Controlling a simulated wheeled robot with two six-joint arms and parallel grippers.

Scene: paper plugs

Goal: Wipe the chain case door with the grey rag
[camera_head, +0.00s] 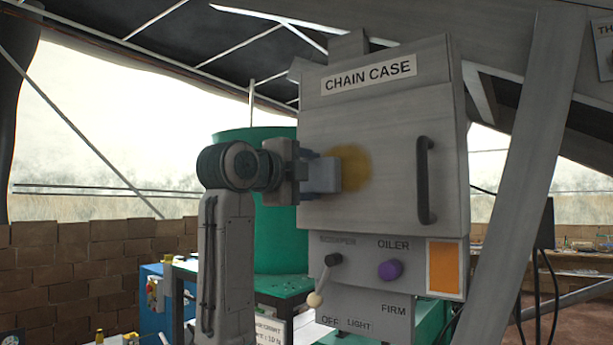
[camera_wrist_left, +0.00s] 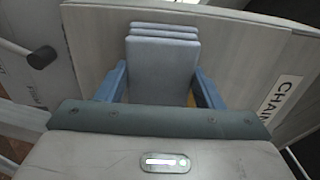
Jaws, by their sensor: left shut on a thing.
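The chain case door (camera_head: 382,120) is a grey panel with a "CHAIN CASE" label and a dark vertical handle (camera_head: 425,180) at its right. A yellow-brown stain (camera_head: 355,167) shows on the door's middle left. My left gripper (camera_head: 318,172) is at the left of the stain, shut on the folded grey rag (camera_head: 325,174). In the left wrist view the rag (camera_wrist_left: 163,70) sits between the two blue fingers (camera_wrist_left: 162,90), close to the door (camera_wrist_left: 235,50); whether it touches cannot be told. The rag and gripper hide part of the stain. My right gripper is not in view.
Below the door are a black lever (camera_head: 328,270) with a pale knob, a purple oiler knob (camera_head: 390,270) and an orange panel (camera_head: 443,266). A green drum (camera_head: 280,235) stands behind my left arm. A slanted grey beam (camera_head: 525,170) is at the right.

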